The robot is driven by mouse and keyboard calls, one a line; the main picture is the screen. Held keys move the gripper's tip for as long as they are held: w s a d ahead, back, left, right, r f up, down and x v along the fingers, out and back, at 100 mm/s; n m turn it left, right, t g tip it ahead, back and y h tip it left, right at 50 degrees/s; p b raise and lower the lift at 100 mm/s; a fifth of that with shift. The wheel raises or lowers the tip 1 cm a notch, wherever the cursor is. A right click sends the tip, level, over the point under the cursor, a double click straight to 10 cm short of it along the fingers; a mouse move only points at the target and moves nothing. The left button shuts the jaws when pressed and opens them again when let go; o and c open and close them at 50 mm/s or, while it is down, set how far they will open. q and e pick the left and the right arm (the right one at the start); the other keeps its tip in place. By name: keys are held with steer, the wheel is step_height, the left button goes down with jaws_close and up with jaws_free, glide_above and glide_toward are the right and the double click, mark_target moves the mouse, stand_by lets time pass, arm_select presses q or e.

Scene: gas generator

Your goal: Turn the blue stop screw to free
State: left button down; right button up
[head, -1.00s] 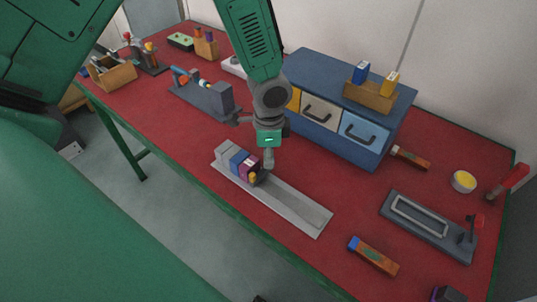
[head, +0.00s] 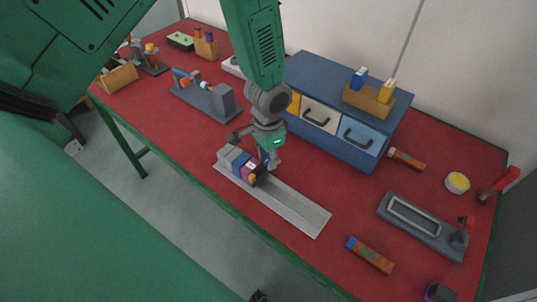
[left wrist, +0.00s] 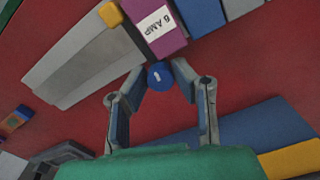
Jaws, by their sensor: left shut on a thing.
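The blue stop screw (left wrist: 158,76) shows in the left wrist view as a round blue head with a short white mark. It is beside the purple block (left wrist: 154,22) labelled "6 AMP". My left gripper (left wrist: 158,82) has its two fingertips closed on the screw head from both sides. In the head view my left gripper (head: 262,153) is low at the back side of the row of grey, blue and purple blocks on the grey rail (head: 297,212). There the arm and fingers largely hide the screw.
A blue drawer cabinet (head: 330,142) stands close behind the left gripper. A grey block on a dark base (head: 222,99) is to its left. An orange-brown piece with a blue end (head: 369,255) and a grey framed plate (head: 423,227) lie to the right. Red table is bare between them.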

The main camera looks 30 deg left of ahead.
arm_select(q)
steer(key=shift+w+a+n, duration=0.1)
steer(key=shift+w+n, duration=0.2)
steer(key=shift+n, duration=0.4)
steer(key=c, duration=1.3)
jaws_free()
